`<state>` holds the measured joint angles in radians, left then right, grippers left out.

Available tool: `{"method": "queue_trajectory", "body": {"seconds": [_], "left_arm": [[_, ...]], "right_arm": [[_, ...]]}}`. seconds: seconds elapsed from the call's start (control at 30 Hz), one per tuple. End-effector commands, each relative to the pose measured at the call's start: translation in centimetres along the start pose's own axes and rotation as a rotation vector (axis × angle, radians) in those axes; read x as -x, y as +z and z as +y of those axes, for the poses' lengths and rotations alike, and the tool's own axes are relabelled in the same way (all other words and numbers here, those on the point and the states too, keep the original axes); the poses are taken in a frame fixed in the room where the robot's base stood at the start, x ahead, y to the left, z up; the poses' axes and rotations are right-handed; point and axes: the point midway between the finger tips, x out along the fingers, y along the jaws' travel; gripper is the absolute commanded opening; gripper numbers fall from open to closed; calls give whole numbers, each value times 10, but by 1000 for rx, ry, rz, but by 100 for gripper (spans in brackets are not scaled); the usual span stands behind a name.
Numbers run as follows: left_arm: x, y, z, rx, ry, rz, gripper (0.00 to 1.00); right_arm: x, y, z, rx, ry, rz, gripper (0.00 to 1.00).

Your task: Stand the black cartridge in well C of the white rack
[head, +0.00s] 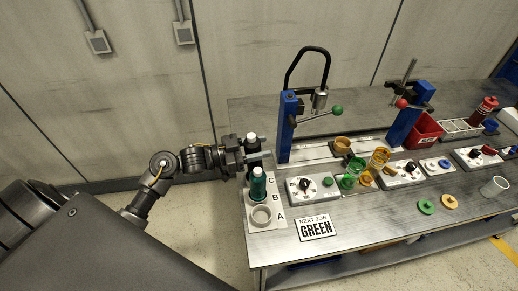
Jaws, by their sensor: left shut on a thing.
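The black cartridge (252,144) has a white top and is upright at the far end of the white rack (280,216). My left gripper (258,157) is shut on the black cartridge, coming in from the left. The cartridge is at or above well C. A green cartridge with a white top (258,186) stands in well B, in front of it, and hides its lower end. I cannot tell whether the black cartridge touches the rack. Well A (261,215), nearest the front, is empty. My right gripper is not in view.
A grey control box with a dial (313,188) stands right of the rack. Behind it is a blue press (286,125) with a green-knobbed lever. A "NEXT JOB GREEN" sign (314,227) lies in front. Green and amber cups (350,175) stand farther right.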

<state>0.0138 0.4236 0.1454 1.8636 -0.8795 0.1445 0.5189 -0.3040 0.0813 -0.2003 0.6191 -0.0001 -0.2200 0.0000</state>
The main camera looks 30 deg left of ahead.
Motion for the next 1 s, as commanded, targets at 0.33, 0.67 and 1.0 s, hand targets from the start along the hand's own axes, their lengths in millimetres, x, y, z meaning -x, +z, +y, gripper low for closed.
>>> {"method": "queue_trajectory", "body": {"seconds": [0.33,0.67,1.0], "left_arm": [[1,18,6,28,7,-33,66],[11,16,4,23,4,-29,66],[78,16,4,21,5,-30,66]], "right_arm": [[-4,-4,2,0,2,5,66],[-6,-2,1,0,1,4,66],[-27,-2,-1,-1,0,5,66]]}}
